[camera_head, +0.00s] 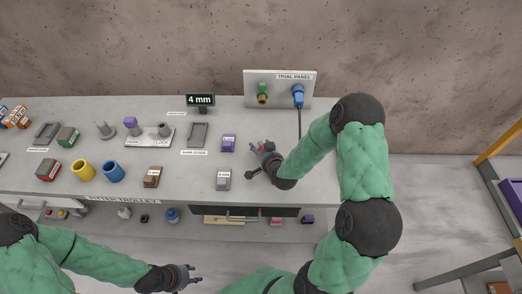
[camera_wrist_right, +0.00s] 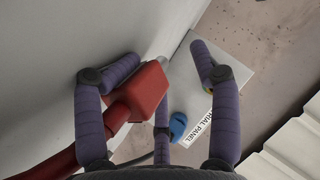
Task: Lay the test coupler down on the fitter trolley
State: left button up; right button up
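A red block-shaped piece with a pale metal tip and a red tail (camera_wrist_right: 150,92), which looks like the test coupler, lies between the spread fingers of my right gripper (camera_wrist_right: 158,88), close to its left finger. The right finger stands clear of it. In the head view my right gripper (camera_head: 261,151) is low over the right part of the fitter trolley (camera_head: 265,122), and it mostly hides the red piece. I cannot tell whether the piece touches the trolley top. My left gripper (camera_head: 193,277) is empty, fingers apart, in front of the trolley.
A trial panel (camera_head: 280,77) at the back carries a green fitting (camera_head: 262,93) and a blue fitting (camera_head: 298,95) with a dark hose. A purple block (camera_head: 228,142) and a grey block (camera_head: 223,180) stand left of my right gripper. Bare top lies between them.

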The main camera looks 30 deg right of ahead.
jog(key=shift+s+a+f, duration=0.2)
jog(key=shift+s+f, duration=0.15)
jog(key=shift+f, duration=0.1)
jog(key=shift+s+r, duration=0.1)
jog(key=shift+s, duration=0.2)
jog(key=v, duration=0.5)
jog(key=r+v, duration=0.1)
jog(key=v, duration=0.5)
jog(key=shift+w+d, duration=0.2)
